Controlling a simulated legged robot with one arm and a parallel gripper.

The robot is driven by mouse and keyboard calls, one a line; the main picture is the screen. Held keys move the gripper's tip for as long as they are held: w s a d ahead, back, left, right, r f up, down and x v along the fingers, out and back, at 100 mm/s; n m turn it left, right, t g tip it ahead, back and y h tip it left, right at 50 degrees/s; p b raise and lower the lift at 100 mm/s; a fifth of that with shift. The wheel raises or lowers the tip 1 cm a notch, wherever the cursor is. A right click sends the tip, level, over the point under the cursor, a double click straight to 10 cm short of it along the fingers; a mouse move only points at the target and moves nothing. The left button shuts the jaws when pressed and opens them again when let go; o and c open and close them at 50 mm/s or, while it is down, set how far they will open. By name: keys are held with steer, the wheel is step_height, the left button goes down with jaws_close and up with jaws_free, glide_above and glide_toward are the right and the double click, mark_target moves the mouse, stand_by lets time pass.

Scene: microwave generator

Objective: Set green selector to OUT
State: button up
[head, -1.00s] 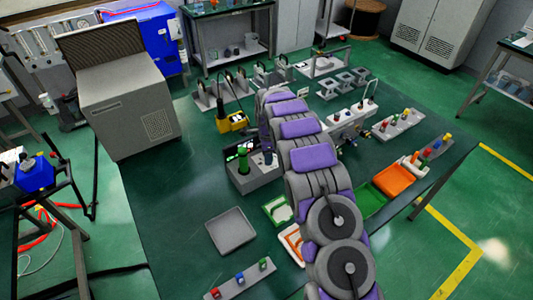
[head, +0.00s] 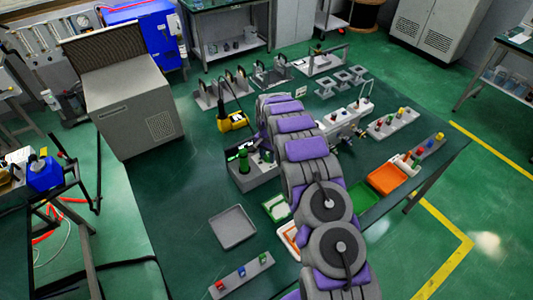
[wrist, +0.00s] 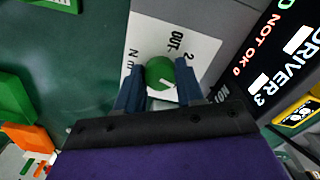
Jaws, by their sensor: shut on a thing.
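The green selector (wrist: 159,72) is a round green knob on a white label plate (wrist: 150,40) in the wrist view. The plate reads "OUT" above the knob to the right; a partly cut word ending in "N" is to its left. A pale mark shows on the knob's lower part. My gripper (wrist: 158,88) has its two blue fingers on either side of the knob and is shut on it. In the head view the green selector (head: 243,160) stands upright on a grey box (head: 258,175), left of my arm. My fingers are not clear there.
A lit display reading "NOT OK" and "DRIVER 3" (wrist: 272,50) lies right of the knob. A grey tray (head: 232,228), a strip of coloured blocks (head: 240,273) and an orange tray (head: 387,178) are on the green table. A yellow device (head: 232,122) stands behind the box.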

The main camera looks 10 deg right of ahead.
steer(key=n, duration=0.2)
steer(key=n+p, duration=0.2)
steer(key=n, duration=0.1)
steer(key=shift+w+d+r+n, duration=0.2)
steer(key=shift+d+r+n, duration=0.05)
steer(key=shift+n, duration=0.05)
steer(key=n+p, duration=0.1)
steer(key=n, duration=0.3)
steer(key=shift+p, duration=0.3)
steer(key=n+p, duration=0.1)
steer(key=n, duration=0.4)
steer(key=shift+a, duration=0.15)
steer(key=shift+n+p, duration=1)
steer(key=shift+n, duration=1.3)
steer(key=shift+w, duration=0.1)
steer(key=o, duration=0.7)
steer(key=shift+f, duration=0.1)
steer(key=o, duration=0.3)
steer(key=shift+f, duration=0.1)
steer(key=shift+o, duration=0.2)
